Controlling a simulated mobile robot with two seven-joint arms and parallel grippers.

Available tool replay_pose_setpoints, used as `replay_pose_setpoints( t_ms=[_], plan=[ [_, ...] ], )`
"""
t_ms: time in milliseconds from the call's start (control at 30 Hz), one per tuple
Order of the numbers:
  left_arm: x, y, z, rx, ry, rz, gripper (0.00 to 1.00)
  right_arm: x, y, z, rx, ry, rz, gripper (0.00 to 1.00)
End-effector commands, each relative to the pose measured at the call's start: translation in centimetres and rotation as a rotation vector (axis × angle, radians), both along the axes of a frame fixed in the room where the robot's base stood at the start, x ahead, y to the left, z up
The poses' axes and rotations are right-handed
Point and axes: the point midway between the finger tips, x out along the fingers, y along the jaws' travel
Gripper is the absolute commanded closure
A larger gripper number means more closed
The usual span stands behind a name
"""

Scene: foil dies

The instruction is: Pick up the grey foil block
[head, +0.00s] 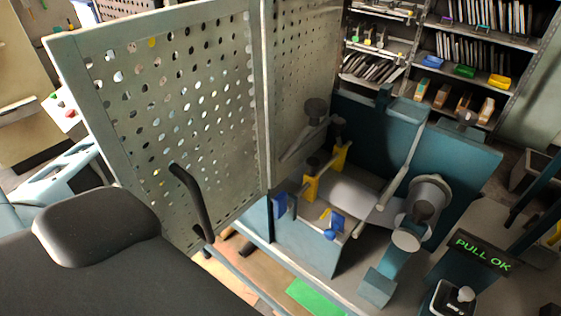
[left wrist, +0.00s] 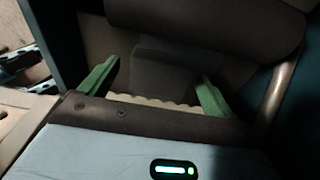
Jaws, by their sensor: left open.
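In the left wrist view my left gripper (left wrist: 159,70) is open, its two green fingers spread apart. A dark grey blocky shape (left wrist: 165,72) shows between and beyond the fingers. It may be the grey foil block, but the view is too dim to be sure. I cannot tell how far it is from the fingertips, and neither finger visibly touches it. A pale scalloped edge lies just below it. In the head view I cannot pick out the block or either gripper; a large black arm part of mine fills the lower left.
A perforated guard door (head: 165,105) with a black handle (head: 192,200) stands at the left of a teal machine (head: 310,235) with rollers. A sign (head: 482,254) reads "PULL OK". Shelves (head: 450,60) stand behind. A rounded dark bar (left wrist: 205,25) crosses the top of the wrist view.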

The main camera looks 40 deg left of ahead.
Motion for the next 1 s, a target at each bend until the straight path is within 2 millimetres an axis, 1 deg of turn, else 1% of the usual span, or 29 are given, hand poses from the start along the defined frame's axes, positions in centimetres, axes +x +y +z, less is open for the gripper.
replay_pose_setpoints(
  t_ms=[100,467,767,867,1000],
  plan=[
    [0.0,0.0,0.0,0.000,0.000,0.000,0.11,-0.2,0.0,-0.2,-0.001,0.005,0.000,1.00],
    [0.0,0.0,0.1,0.000,0.000,0.000,0.58,-0.6,0.0,-0.3,-0.001,0.014,0.001,1.00],
    [0.0,0.0,0.2,0.000,-0.001,0.000,0.59,-0.4,0.0,-0.1,0.000,0.007,0.001,1.00],
    [0.1,0.0,0.7,0.000,-0.002,0.000,0.59,-0.4,0.0,0.0,-0.001,0.005,0.002,1.00],
    [0.1,0.0,2.2,0.000,-0.004,0.000,0.59,-0.2,-0.1,0.2,-0.002,0.002,0.002,1.00]
  ],
)
